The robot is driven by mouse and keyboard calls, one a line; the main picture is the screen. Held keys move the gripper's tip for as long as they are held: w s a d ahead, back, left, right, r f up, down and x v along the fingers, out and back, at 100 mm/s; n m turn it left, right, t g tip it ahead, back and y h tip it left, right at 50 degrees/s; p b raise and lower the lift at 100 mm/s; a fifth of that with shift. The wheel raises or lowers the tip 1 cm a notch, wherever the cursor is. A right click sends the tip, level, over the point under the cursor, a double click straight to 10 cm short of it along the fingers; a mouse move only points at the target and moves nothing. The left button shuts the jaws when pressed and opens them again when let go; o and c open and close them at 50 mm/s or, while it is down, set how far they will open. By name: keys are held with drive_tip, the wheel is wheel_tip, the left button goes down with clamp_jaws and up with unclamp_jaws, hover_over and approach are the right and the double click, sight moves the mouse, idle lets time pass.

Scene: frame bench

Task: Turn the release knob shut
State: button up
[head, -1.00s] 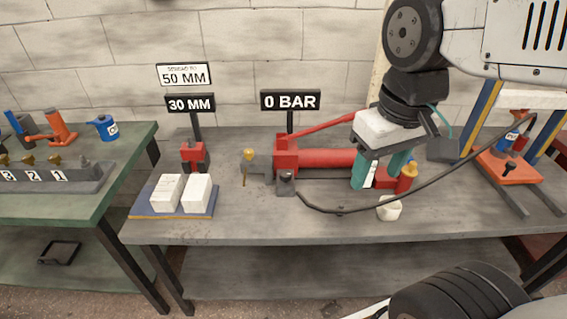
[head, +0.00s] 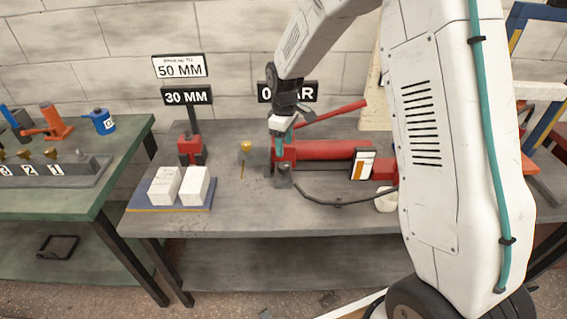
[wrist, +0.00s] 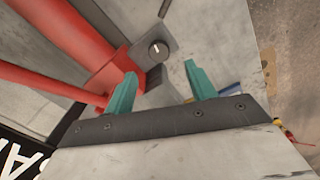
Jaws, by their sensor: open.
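The release knob (wrist: 158,48) is a small dark round knob with a white mark, on a grey block (wrist: 178,41) at the end of the red pump (wrist: 80,35). In the wrist view it lies just beyond my gripper (wrist: 160,68), whose teal fingers are apart with nothing between them. In the head view my gripper (head: 284,133) hangs over the left end of the red pump (head: 330,150), above the grey block (head: 284,178). The fingers do not appear to touch the knob. The pump's red lever (head: 335,112) slants up to the right.
A black hose (head: 335,203) runs right from the block. A brass-topped part (head: 246,147) stands left of the pump. Two white blocks (head: 195,185) sit on a tray (head: 145,209). The 0 BAR sign (head: 308,92) is partly hidden. The bench front (head: 270,218) is clear.

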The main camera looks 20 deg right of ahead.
sight(283, 166)
drive_tip(key=f, duration=0.8)
drive_tip(key=shift+w+f, duration=0.2)
drive_tip(key=shift+f, duration=0.15)
drive_tip(key=c, duration=1)
